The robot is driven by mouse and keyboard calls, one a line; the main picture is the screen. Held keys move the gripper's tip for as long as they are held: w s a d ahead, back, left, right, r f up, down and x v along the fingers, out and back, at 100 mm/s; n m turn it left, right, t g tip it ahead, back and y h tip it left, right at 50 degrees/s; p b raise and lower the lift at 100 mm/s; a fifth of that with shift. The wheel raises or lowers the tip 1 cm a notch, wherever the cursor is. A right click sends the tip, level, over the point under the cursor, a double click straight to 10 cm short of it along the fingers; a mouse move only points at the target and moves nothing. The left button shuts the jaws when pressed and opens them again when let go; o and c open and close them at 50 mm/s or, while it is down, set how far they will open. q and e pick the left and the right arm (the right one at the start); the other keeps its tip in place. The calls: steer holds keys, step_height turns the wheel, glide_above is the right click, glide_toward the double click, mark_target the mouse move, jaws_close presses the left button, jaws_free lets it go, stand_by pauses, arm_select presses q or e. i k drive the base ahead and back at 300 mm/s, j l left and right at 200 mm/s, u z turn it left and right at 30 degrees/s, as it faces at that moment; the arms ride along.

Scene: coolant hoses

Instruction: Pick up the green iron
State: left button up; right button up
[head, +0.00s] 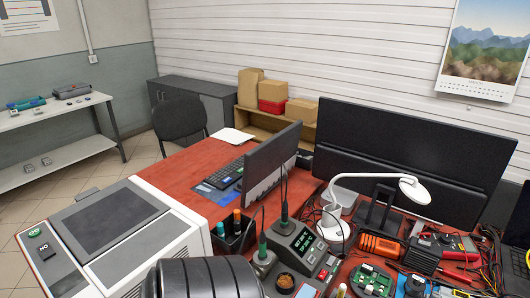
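A slim upright iron with a dark green handle (262,246) stands in a holder on the cluttered right part of the red desk. A second slim upright tool with a dark greenish handle (284,214) stands just behind it, next to a soldering station (298,246) with a lit green display. I cannot tell for sure which of the two is the green iron.
A monitor (270,160) stands behind the irons, and a white lamp (335,222) is to their right. A pen holder (233,238) is at their left. Pliers, meters and a green circuit board (371,280) crowd the right. A white printer-like machine (125,235) is at the left.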

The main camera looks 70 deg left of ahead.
mark_target(263, 255)
steer(key=u, duration=2.2)
